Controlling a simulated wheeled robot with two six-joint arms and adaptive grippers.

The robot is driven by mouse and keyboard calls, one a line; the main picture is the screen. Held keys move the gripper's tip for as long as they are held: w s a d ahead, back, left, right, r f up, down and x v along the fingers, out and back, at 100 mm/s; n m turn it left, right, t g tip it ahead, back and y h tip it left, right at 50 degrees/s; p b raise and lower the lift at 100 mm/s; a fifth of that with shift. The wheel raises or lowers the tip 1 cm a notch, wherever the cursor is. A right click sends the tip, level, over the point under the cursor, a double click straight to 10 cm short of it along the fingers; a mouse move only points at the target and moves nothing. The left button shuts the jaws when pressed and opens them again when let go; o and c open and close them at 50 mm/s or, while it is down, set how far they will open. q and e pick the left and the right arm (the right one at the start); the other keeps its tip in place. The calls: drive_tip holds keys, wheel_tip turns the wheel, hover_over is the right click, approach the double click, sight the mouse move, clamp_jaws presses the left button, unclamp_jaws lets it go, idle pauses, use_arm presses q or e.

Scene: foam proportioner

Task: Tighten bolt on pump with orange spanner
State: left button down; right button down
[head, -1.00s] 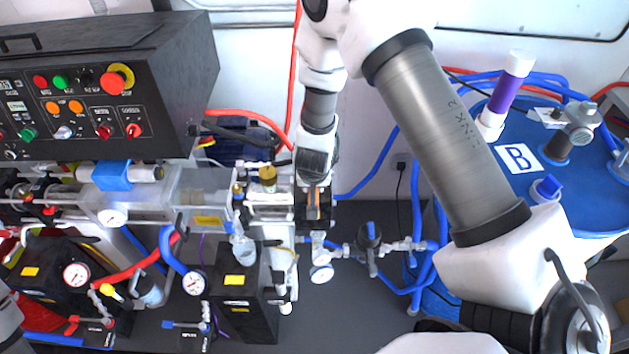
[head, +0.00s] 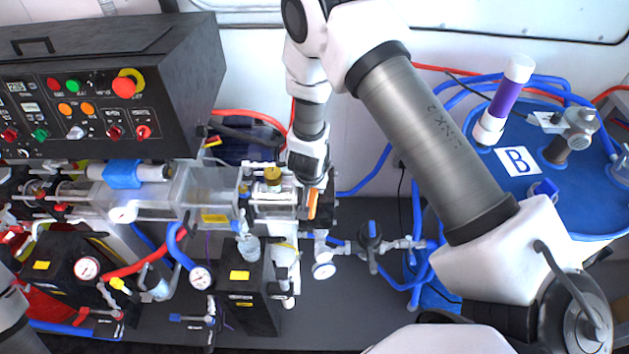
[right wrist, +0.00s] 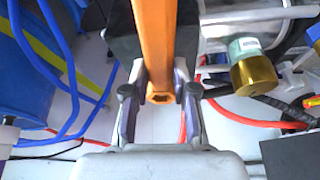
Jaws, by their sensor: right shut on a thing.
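My right gripper (head: 312,186) is shut on the orange spanner (head: 312,204), beside the right end of the pump assembly (head: 272,207). In the right wrist view, the spanner (right wrist: 155,42) runs from the top edge down between the fingers of the right gripper (right wrist: 158,88). Its near end, with an opening, shows between the fingers; its far end is out of that frame. I cannot make out the bolt, or whether the spanner touches it. My left gripper is not in view.
A brass cap (head: 273,175) stands on the pump close left of my right gripper; it also shows in the wrist view (right wrist: 255,75). A black control box (head: 110,95) is at upper left. A blue drum (head: 590,205) with hoses stands right. Gauges and valves lie below.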

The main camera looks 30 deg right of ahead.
idle(0.4)
drive_tip(key=shift+a+r+m+p, duration=0.15)
drive_tip(key=shift+m+p, duration=0.15)
drive_tip(key=shift+p, duration=0.25)
drive_tip(key=shift+w+p, duration=0.15)
drive_tip(key=shift+p, duration=0.15)
drive_tip(key=shift+f+b, duration=0.25)
drive_tip(key=shift+b, duration=0.5)
drive_tip(key=shift+r, duration=0.1)
